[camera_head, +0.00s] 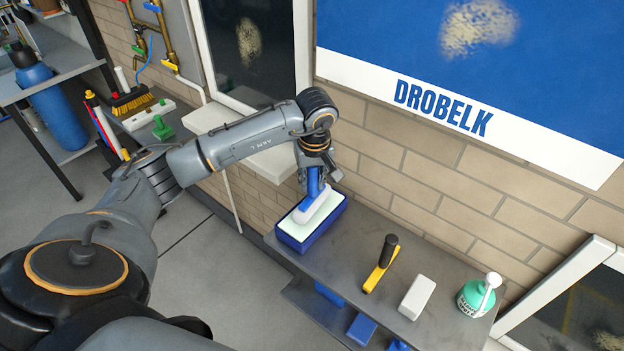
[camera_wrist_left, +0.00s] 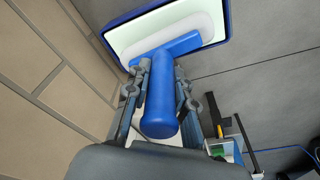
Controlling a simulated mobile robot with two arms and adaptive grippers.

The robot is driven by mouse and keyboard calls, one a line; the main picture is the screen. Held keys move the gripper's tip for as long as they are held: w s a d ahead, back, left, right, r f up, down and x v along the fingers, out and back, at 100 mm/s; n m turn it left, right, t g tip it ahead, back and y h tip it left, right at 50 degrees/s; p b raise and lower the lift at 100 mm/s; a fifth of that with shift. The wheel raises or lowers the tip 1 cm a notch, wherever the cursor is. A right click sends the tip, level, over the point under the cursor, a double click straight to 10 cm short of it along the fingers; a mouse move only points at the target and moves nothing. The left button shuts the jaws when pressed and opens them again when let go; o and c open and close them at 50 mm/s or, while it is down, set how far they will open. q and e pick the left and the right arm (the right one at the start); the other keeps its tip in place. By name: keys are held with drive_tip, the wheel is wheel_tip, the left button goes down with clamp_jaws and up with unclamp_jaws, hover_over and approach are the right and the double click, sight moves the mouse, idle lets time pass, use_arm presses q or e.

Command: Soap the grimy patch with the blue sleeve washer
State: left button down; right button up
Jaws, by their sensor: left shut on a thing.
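The blue sleeve washer (camera_head: 315,207) has a blue handle and a long white sleeve. My left gripper (camera_head: 316,178) is shut on its handle, which also shows between the fingers in the left wrist view (camera_wrist_left: 160,112). The sleeve is over and within the rim of a blue tub (camera_head: 291,244) of pale liquid; I cannot tell how deep it sits. My right gripper is out of view.
The tub stands on the left end of a grey shelf (camera_head: 345,262) along the brick wall. A yellow tool with a black handle (camera_head: 381,264), a white block (camera_head: 417,297) and a green bottle (camera_head: 477,296) stand to its right. A window sill (camera_head: 240,141) juts out behind my arm.

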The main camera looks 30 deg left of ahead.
use_arm(q)
drive_tip(key=shift+f, duration=0.1)
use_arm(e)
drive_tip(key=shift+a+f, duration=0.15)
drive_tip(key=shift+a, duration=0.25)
use_arm(q)
drive_tip(key=shift+f+b, duration=0.5)
drive_tip(key=shift+b, duration=0.05)
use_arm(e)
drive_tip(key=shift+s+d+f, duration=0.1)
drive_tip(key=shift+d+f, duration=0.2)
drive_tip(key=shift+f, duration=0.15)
use_arm(q)
drive_tip(key=shift+f+b, duration=0.4)
drive_tip(key=shift+f, duration=0.05)
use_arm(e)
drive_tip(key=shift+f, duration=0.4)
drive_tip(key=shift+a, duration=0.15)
use_arm(q)
drive_tip(key=shift+f, duration=0.1)
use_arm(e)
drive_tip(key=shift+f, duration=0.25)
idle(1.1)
use_arm(q)
drive_tip(key=shift+b, duration=0.45)
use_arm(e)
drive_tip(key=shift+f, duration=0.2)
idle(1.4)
